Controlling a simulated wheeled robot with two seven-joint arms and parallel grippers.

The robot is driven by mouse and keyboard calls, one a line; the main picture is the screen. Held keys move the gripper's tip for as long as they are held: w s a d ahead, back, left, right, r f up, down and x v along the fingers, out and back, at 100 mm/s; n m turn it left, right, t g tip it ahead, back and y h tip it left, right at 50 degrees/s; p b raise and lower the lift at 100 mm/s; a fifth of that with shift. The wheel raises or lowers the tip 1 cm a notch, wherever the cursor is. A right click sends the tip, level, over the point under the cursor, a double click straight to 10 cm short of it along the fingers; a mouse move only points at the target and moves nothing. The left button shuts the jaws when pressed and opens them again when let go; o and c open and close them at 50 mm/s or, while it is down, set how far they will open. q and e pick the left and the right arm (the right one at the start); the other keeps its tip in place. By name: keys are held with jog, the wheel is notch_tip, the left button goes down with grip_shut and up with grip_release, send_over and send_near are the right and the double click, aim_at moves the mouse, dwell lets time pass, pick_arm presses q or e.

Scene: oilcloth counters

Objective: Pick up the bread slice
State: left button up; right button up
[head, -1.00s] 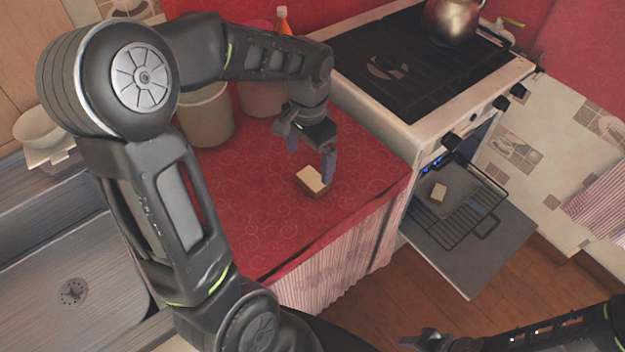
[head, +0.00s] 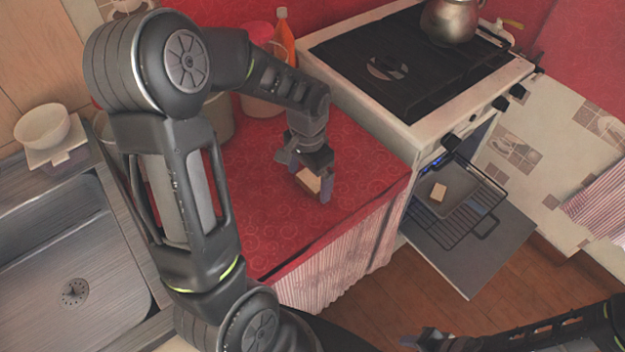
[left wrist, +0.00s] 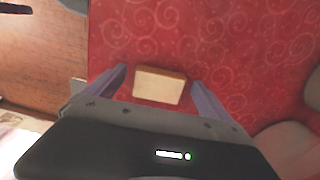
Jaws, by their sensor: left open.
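The bread slice (head: 309,181) lies on the red oilcloth counter (head: 270,225), partly hidden by my left gripper in the head view. It is pale with a brown crust along one edge. My left gripper (head: 309,188) is open above it, pointing down. In the left wrist view the bread slice (left wrist: 160,86) shows between the two fingers (left wrist: 160,88), with a gap on each side. My right gripper (head: 418,341) is at the bottom edge, small and unclear.
The stove (head: 420,70) with a metal kettle (head: 450,20) stands right of the counter. Its oven door (head: 470,265) is down. An orange bottle (head: 284,40) and containers stand behind my left arm. The sink (head: 50,250) is at left. The counter front is clear.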

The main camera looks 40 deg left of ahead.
aim_at(309, 181)
pick_arm(q)
jog(key=shift+c, duration=0.5)
jog(key=c, duration=1.3)
jog(key=shift+r, duration=0.15)
notch_tip(309, 181, up, 10)
jog(key=shift+f, duration=0.1)
dwell(0.4)
